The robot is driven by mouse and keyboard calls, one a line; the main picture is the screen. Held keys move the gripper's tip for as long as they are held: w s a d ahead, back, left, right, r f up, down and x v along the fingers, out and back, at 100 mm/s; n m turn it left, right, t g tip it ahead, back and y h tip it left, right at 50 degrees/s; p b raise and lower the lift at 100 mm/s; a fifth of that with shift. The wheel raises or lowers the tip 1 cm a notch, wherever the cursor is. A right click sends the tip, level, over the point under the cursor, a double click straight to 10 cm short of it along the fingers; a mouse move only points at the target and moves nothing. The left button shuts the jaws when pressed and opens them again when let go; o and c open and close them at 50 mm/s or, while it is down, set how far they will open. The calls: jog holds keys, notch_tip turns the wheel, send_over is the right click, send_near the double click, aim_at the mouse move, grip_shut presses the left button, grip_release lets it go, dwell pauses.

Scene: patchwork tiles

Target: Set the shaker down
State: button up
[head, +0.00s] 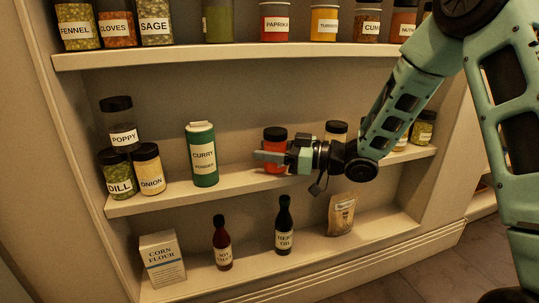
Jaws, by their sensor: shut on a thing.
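The shaker is a small orange-red jar (275,167) with a black lid, at the middle shelf in the head view. My gripper (268,157) reaches in from the right and is shut on it. One finger crosses the front of the jar and hides its middle and any label. The jar looks upright. Its base is close to the middle shelf (235,190), but I cannot tell whether it touches.
A green curry powder tin (203,155) stands left of the shaker. A dark-lidded jar (336,130) is close on the right, partly behind my wrist. Poppy, dill and onion jars (147,170) fill the left end. Bare shelf shows between tin and shaker.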

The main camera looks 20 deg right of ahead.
jog(key=o, duration=0.8)
jog(key=shift+f, duration=0.1)
jog(key=shift+s+d+r, duration=0.15)
jog(key=shift+d+r, duration=0.1)
jog(key=shift+p+v, duration=2.5)
jog(key=shift+v, duration=3.25)
jog(key=shift+f, duration=0.1)
